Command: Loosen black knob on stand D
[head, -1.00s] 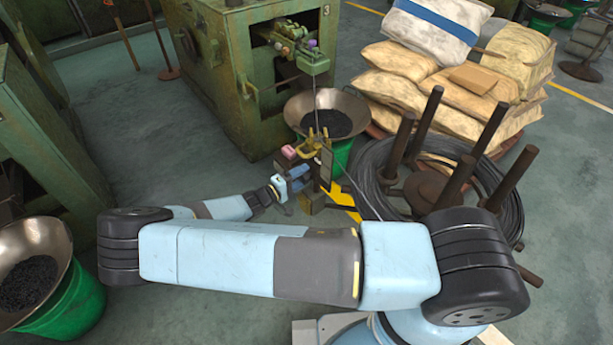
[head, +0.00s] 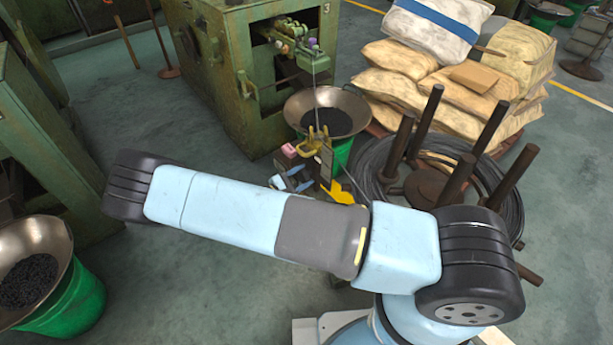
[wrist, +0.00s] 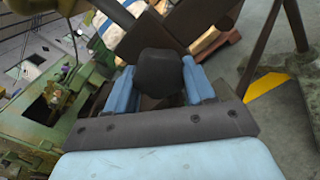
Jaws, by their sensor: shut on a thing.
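The black knob (wrist: 158,72) sits between the two blue fingers of my gripper (wrist: 160,85) in the wrist view, at the middle of the picture. My gripper is shut on it. Behind the knob is a dark brown plate of the stand (wrist: 205,18). In the head view my gripper (head: 290,180) is at the small stand (head: 326,160) in front of the green machine. My forearm hides the lower part of the stand and much of my wrist there. The knob cannot be made out in the head view.
A coil of wire on a reel with brown posts (head: 450,175) stands close to the right of the stand. A metal bowl on a green bucket (head: 325,115) is just behind it. The green machine (head: 250,70) and piled sacks (head: 455,75) are farther back. Floor to the left is open.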

